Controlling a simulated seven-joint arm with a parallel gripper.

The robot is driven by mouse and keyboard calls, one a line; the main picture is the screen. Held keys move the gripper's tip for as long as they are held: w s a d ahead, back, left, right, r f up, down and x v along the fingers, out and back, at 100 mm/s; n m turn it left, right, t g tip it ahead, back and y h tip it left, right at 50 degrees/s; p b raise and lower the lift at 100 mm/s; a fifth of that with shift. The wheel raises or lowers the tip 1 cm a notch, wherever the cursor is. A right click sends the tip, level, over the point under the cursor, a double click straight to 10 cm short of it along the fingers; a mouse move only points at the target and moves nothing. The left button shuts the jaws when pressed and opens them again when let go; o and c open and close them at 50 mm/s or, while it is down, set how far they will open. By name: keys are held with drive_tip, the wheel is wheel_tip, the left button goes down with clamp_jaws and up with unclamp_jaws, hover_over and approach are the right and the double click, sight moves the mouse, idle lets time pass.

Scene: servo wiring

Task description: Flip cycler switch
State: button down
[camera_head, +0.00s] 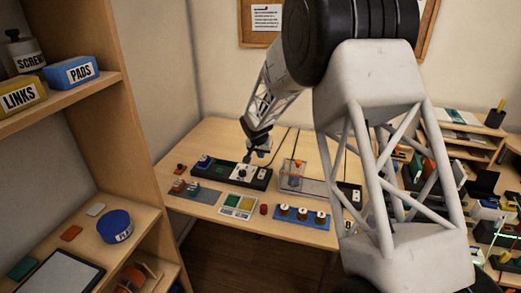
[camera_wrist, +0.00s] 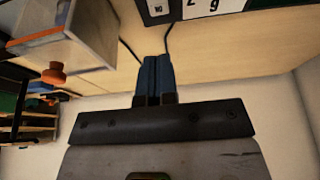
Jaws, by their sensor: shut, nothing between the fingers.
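A long black box (camera_head: 225,172) lies on the wooden table, with a blue part at its left end and white panels with dark round details near its middle and right. I cannot tell for certain which part is the cycler switch. My gripper (camera_head: 257,152) is just above and behind the right part of this box. In the wrist view my gripper's blue fingers (camera_wrist: 157,62) are closed together with nothing between them. Beyond the tips a black surface with white number plates (camera_wrist: 205,8) shows at the top edge. No contact is visible.
A grey unit with a clear box (camera_head: 292,174) stands right of the black box. A blue tray (camera_head: 290,223) with several round pieces and a sectioned tray (camera_head: 238,206) lie in front. A shelf (camera_head: 140,120) stands at left. My arm hides much of the right side.

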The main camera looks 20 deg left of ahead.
hover_over(263, 172)
wheel_tip(263, 172, down, 7)
drive_tip(key=shift+s+a+r, duration=0.1)
drive_tip(key=shift+s+r, duration=0.05)
drive_tip(key=shift+x, duration=1.05)
drive_tip(key=shift+s, duration=0.1)
